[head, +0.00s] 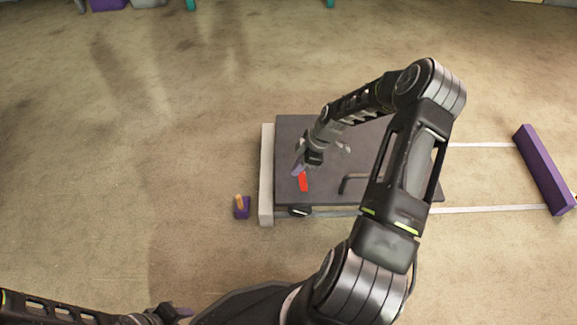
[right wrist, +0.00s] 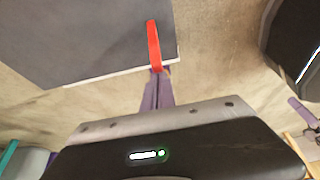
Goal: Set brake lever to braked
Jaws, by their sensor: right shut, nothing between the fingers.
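The red brake lever (head: 303,182) stands out against the dark grey platform (head: 300,130), near its front left part. In the right wrist view the lever (right wrist: 153,45) is a red bar lying over the edge of the dark platform (right wrist: 75,40). My right gripper (head: 298,169) is shut and empty, its purple fingers at the lever's far end in the head view. In the right wrist view its closed fingertips (right wrist: 158,74) come right up to the lever's end; I cannot tell whether they touch. My left gripper (head: 178,312) is low at the bottom left, far from the lever; its jaws are unclear.
A pale beam (head: 266,190) runs along the platform's left side. A black bent handle (head: 352,178) lies right of the lever. Two pale rails lead right to a purple bar (head: 543,170). A small purple block (head: 242,211) stands left. The floor at left is clear.

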